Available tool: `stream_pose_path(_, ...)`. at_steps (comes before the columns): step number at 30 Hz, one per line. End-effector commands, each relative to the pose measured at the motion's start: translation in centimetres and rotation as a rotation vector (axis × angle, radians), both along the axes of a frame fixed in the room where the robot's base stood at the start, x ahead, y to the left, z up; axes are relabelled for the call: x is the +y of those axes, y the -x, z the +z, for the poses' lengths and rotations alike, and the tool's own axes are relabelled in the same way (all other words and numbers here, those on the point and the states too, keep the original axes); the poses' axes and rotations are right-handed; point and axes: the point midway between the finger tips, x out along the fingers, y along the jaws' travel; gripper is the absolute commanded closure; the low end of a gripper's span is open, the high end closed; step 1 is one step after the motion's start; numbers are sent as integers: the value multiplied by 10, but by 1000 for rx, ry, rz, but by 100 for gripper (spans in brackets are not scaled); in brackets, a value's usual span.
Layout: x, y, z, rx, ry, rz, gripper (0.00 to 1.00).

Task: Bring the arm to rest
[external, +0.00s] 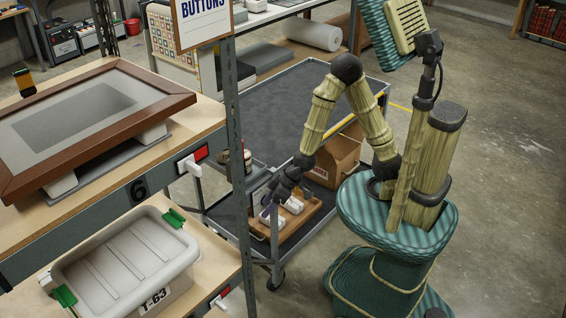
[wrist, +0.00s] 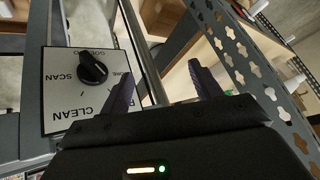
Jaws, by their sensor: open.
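My gripper (external: 274,194) hangs low at the end of my bent arm in the external view, by the near end of the grey cart and beside the shelf post. In the wrist view my gripper (wrist: 163,80) has its two dark fingers apart, with nothing between them. A pale panel with a black knob (wrist: 91,68) lies just left of the fingers, apart from them as far as I can tell. Its lettering is upside down, with SCAN and CLEAN readable.
The cart (external: 290,100) stands behind my gripper, with a cardboard box (external: 338,160) and a wooden board (external: 303,222) low down. The shelf post (external: 236,130) is close on the left. The shelves hold a framed panel (external: 150,118) and a grey bin (external: 120,262). Floor at right is clear.

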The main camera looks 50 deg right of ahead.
Motion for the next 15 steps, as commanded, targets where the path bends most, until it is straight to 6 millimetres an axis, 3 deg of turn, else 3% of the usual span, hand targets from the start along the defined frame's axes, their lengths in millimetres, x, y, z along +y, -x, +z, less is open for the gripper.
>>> stream_pose_path(1, -10, -2, 18, 18, 29, 15, 36)
stream_pose_path(8, -56, -7, 51, 94, 146, 65, 36)
stream_pose_path(15, -107, -19, 102, 149, 233, 31, 36)
